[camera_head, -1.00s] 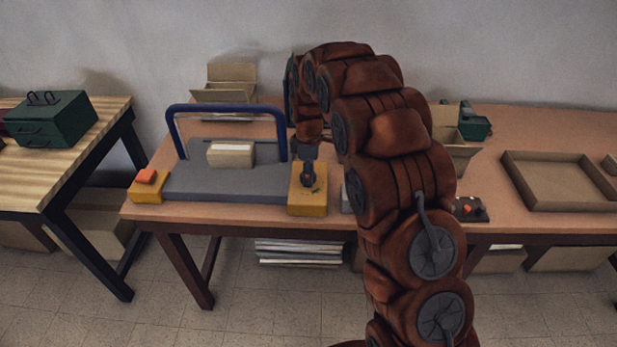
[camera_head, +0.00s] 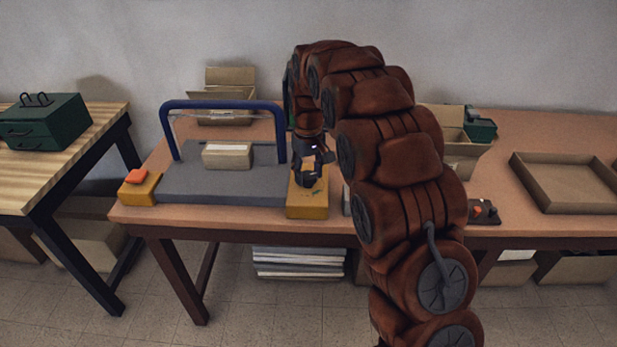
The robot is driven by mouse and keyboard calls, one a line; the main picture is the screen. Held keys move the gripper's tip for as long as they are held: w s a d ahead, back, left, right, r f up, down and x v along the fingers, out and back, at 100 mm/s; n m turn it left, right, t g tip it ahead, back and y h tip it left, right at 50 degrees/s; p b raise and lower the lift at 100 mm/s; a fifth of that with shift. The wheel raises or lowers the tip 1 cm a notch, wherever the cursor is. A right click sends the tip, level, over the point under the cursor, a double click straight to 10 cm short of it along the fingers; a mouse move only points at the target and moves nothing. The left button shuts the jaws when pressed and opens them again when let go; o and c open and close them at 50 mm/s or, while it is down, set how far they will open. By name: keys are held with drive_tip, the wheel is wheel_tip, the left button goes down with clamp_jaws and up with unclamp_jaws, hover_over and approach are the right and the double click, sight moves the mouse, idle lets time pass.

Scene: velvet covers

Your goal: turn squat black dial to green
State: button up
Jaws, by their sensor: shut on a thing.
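A grey machine base (camera_head: 215,188) with a blue hoop frame (camera_head: 222,104) stands on the brown table. A yellow block (camera_head: 306,206) is at its right end, with small coloured marks on top. My gripper (camera_head: 305,180) comes down over this block from above and is shut on the squat black dial. The dial is mostly hidden by the dark fingers, so its pointer cannot be read. A green mark shows just right of the fingers.
A second yellow block (camera_head: 140,190) with an orange button (camera_head: 136,176) is at the base's left end. A cardboard box (camera_head: 228,155) sits on the base. A small dark control box (camera_head: 484,212) and an empty tray (camera_head: 568,184) are to the right.

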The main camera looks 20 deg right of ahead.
drive_tip(key=m+b, duration=0.1)
drive_tip(key=m, duration=0.2)
drive_tip(key=shift+m, duration=0.4)
drive_tip(key=m+b, duration=0.1)
drive_tip(key=m, duration=0.2)
drive_tip(key=shift+m, duration=0.3)
drive_tip(key=m, duration=0.3)
drive_tip(key=shift+m, duration=0.3)
drive_tip(key=shift+r+m, duration=0.1)
drive_tip(key=shift+m, duration=1.8)
drive_tip(key=o, duration=1.2)
drive_tip(key=shift+c, duration=0.2)
